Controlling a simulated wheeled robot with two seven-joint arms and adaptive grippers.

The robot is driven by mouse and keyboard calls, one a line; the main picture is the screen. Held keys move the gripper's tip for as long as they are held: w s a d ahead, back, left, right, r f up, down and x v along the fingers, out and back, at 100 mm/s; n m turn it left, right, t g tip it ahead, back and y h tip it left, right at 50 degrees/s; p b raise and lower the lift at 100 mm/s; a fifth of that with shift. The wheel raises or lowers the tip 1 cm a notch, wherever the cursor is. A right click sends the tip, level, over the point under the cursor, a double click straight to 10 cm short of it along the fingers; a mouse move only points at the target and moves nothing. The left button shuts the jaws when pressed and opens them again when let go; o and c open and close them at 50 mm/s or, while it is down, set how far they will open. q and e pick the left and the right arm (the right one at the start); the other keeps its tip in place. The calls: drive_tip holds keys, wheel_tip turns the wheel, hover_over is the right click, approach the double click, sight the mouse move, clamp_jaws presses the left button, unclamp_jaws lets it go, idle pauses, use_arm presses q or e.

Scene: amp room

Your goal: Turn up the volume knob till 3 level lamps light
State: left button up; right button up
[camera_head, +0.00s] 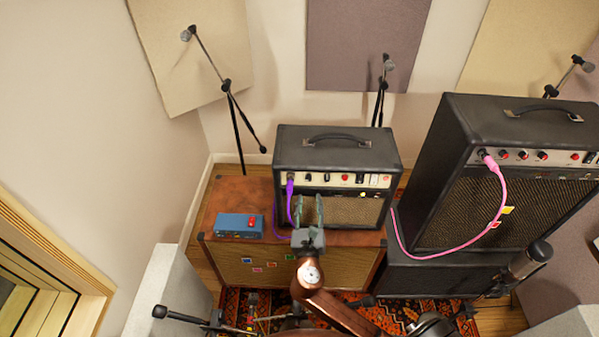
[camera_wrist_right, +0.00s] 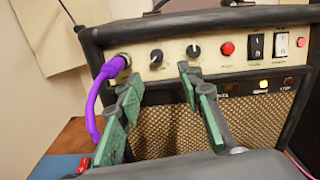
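The small black amp (camera_head: 337,145) stands on a brown cabinet, with a cream control panel on its front. In the right wrist view the panel has two black knobs, a left one (camera_wrist_right: 156,56) and a right one (camera_wrist_right: 193,50). I cannot read which is volume. On the dark strip below, one yellow lamp (camera_wrist_right: 264,84) glows; the other lamps are hard to make out. My right gripper (camera_head: 309,205) is in front of the panel, its green fingers apart and empty. In the right wrist view its fingertips (camera_wrist_right: 160,80) are below the left knob, apparently not touching it. My left gripper is not in view.
A purple cable (camera_wrist_right: 93,105) is plugged in left of the knobs. A red button (camera_wrist_right: 227,49) and switches (camera_wrist_right: 257,46) lie to the right. A blue pedal (camera_head: 239,226) sits on the brown cabinet (camera_head: 225,195). A larger amp (camera_head: 530,205) with a pink cable (camera_head: 497,205) stands at right.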

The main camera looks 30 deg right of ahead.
sight(308, 179)
drive_tip(key=x, duration=0.6)
drive_tip(key=shift+w+a+r+b, duration=0.1)
drive_tip(key=shift+w+r+b, duration=0.2)
drive_tip(key=shift+w, duration=0.15)
drive_tip(key=shift+x, duration=0.85)
drive_tip(key=c, duration=0.6)
clamp_jaws()
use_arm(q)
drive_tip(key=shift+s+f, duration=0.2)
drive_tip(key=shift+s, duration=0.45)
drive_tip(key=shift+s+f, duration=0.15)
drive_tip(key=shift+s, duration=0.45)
